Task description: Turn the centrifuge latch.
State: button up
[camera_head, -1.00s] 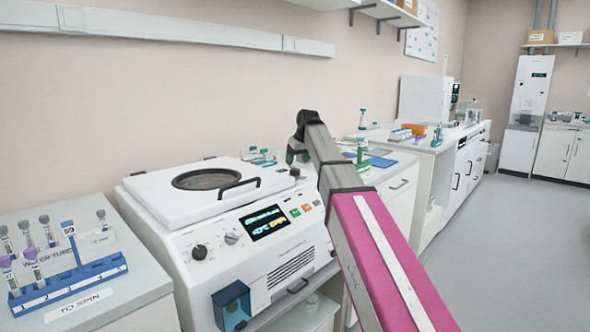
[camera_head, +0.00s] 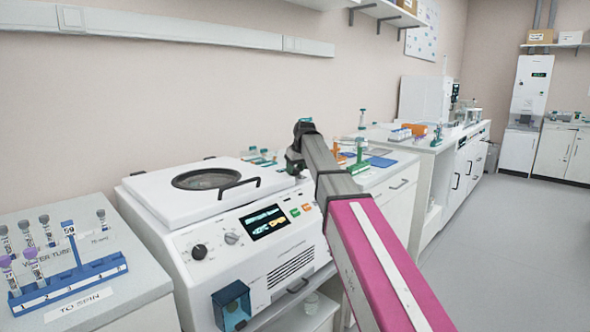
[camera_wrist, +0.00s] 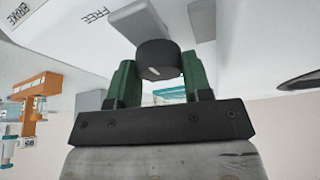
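The white centrifuge (camera_head: 245,225) has a closed lid (camera_head: 160,203) with a round window and a black handle (camera_head: 240,187). In the wrist view, a dark round knob (camera_wrist: 160,58) with a small pale mark, apparently the latch, stands between the green fingers of my gripper (camera_wrist: 160,88). The fingers are apart, one on each side of it; whether they press on it is unclear. In the head view my gripper (camera_head: 294,163) is low over the lid's right rear corner and hides the knob. "FREE" (camera_wrist: 95,16) and a partly cut-off "BRAKE" (camera_wrist: 17,14) show on the white surface.
A blue tube rack (camera_head: 70,275) stands on the left bench. A bench (camera_head: 395,168) with an orange rack and bottles lies right of the centrifuge, close behind my arm. The black lid handle rises left of my gripper. The floor at right is clear.

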jog(key=m+h, duration=0.1)
jog(key=m, duration=0.3)
jog(key=shift+m+h, duration=0.4)
jog(key=m+h, duration=0.1)
jog(key=m, duration=0.3)
jog(key=shift+a+h, duration=0.1)
jog(key=shift+h, duration=0.3)
jog(key=m+h, duration=0.1)
jog(key=m, duration=0.4)
jog(key=shift+m+g+h, duration=0.7)
jog(key=shift+m+g, duration=0.1)
jog(key=shift+m, duration=1.2)
jog(key=o, duration=0.9)
